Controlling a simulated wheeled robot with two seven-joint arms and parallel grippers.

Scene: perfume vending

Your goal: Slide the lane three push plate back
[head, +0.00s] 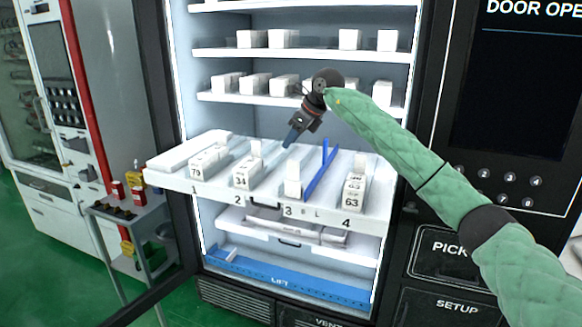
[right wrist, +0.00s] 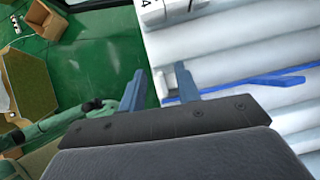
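The lane three push plate appears to be the white upright piece (head: 293,180) near the front of lane three on the pulled-out white shelf (head: 263,199). My right gripper (head: 290,140) is above and behind it in the head view, fingers angled down and empty. In the right wrist view the gripper (right wrist: 160,86) is open, its two fingers apart. A small pale piece (right wrist: 160,84), likely the plate, shows between the fingertips, close to the right finger; I cannot tell whether they touch. My left gripper is not seen.
A blue divider (head: 318,172) stands just right of lane three. White boxes marked 34 (head: 243,176) and 63 (head: 353,193) stand in the neighbouring lanes. A stocked shelf (head: 260,99) lies above and behind; an open door frame is at left.

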